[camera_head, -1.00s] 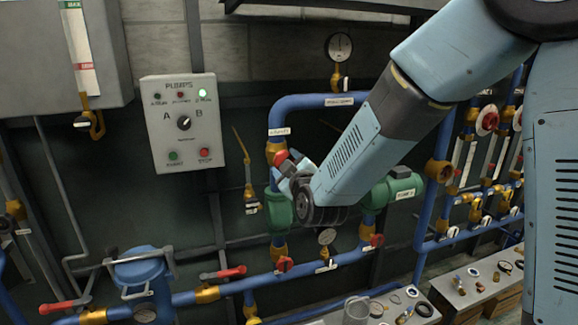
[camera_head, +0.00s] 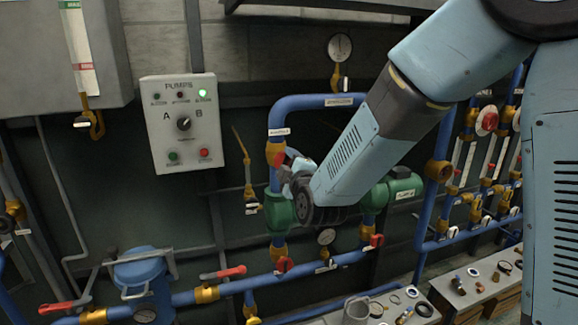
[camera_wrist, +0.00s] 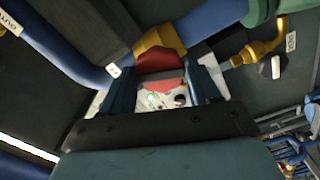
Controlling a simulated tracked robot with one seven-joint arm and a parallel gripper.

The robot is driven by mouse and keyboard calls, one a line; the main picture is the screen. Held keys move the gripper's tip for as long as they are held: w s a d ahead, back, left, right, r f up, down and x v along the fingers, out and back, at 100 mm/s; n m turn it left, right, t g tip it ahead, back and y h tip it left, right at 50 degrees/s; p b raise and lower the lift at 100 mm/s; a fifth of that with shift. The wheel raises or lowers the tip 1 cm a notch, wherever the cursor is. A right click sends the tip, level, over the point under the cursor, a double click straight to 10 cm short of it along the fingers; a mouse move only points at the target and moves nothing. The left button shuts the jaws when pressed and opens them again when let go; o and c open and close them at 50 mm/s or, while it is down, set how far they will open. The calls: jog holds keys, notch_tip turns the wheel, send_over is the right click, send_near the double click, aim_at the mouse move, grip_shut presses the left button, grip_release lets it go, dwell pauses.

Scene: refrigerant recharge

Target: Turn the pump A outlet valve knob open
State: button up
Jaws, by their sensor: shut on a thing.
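A red valve knob (camera_head: 276,157) sits on a brass valve on the vertical blue pipe, above the left green pump (camera_head: 281,212). A small white label (camera_head: 279,132) on the pipe above it is too small to read surely. My gripper (camera_head: 285,160) reaches in from the right and is shut on this knob. In the wrist view the red knob (camera_wrist: 160,62) lies between the two dark fingers of my gripper (camera_wrist: 163,82), in front of the brass valve body (camera_wrist: 157,38). My gripper and wrist partly hide the pump and valve in the head view.
The pump panel (camera_head: 181,123) with an A/B selector hangs left, a green lamp lit. A second green pump (camera_head: 392,191) stands right. A pressure gauge (camera_head: 340,46) is above. Other red handles (camera_head: 283,264) sit on the lower blue pipe. A bench (camera_head: 470,290) stands at lower right.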

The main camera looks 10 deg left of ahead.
jog(key=shift+w+d, duration=0.1)
jog(key=shift+d, duration=0.1)
jog(key=n, duration=0.3)
jog(key=shift+n, duration=0.3)
jog(key=o, duration=1)
jog(key=shift+o, duration=0.2)
jog(key=shift+a, duration=0.1)
jog(key=v, duration=0.7)
